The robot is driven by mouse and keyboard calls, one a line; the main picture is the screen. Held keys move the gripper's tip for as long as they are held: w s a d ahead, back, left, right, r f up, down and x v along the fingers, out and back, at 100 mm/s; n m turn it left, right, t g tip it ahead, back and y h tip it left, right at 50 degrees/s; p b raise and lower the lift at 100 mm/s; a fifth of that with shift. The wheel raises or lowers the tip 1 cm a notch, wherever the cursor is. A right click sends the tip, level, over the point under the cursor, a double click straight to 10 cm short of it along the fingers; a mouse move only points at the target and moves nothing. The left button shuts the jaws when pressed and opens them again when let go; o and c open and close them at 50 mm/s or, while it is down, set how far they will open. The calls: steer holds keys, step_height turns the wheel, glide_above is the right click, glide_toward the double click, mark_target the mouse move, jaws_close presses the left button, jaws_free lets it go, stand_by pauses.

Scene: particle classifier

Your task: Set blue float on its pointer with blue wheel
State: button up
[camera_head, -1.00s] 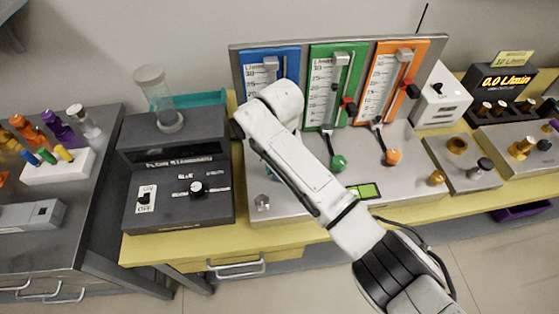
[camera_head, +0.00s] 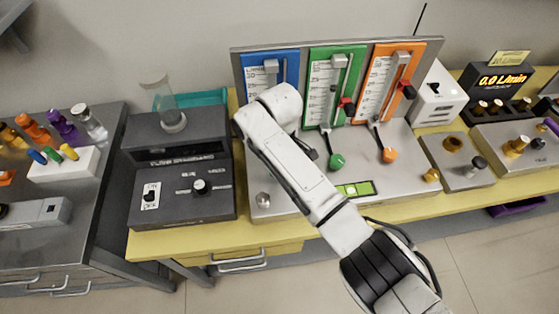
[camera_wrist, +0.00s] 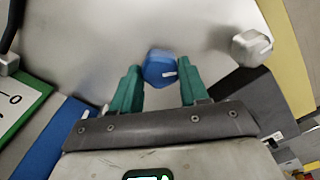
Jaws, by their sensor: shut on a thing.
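The blue wheel (camera_wrist: 158,70) shows in the wrist view, between the teal fingertips of my gripper (camera_wrist: 161,68). My gripper is shut on it; the wheel has a white mark on its face. In the head view, my arm covers the wheel and my gripper. The blue gauge panel (camera_head: 257,68) stands at the left of the upright board, with a scale and a grey top fitting. My arm hides its lower part, and I cannot make out the blue float or its pointer. The wrist view shows only a blue panel edge (camera_wrist: 50,140).
The green gauge panel (camera_head: 318,55) and orange gauge panel (camera_head: 428,55) stand to the right, with a green wheel (camera_head: 336,160) and an orange wheel (camera_head: 389,155) below. A silver knob (camera_head: 263,199) sits at the sloped panel's front left. A dark device (camera_head: 183,195) stands left.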

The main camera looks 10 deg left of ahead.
steer(key=n, duration=0.4)
steer(key=shift+n, duration=2.2)
steer(key=shift+r, duration=0.1)
steer(key=o, duration=1)
steer(key=shift+o, duration=0.2)
step_height(320, 180, up, 11)
steer(key=shift+f+b, duration=0.2)
steer(key=shift+b, duration=0.15)
